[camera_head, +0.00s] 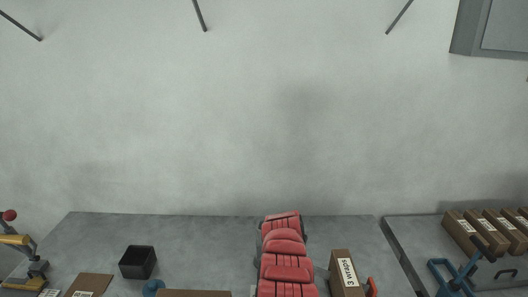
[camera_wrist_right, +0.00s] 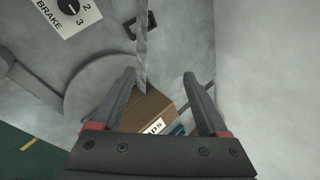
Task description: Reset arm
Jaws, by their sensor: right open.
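My right gripper (camera_wrist_right: 160,76) shows in the right wrist view. Its two dark fingers, with red parts at their bases, are spread apart with nothing held between them. A brown box (camera_wrist_right: 145,110) with a white label ending in "ps" lies beyond the fingers, partly hidden by the gripper body. Neither gripper shows in the head view, and my left gripper is not in view.
In the head view, the grey table (camera_head: 200,235) carries a black open bin (camera_head: 138,262), red ridged pieces (camera_head: 285,265), and a labelled brown box (camera_head: 341,272). Several brown boxes (camera_head: 470,232) and a blue-framed object (camera_head: 455,275) are at right. A bare wall (camera_head: 250,100) stands behind.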

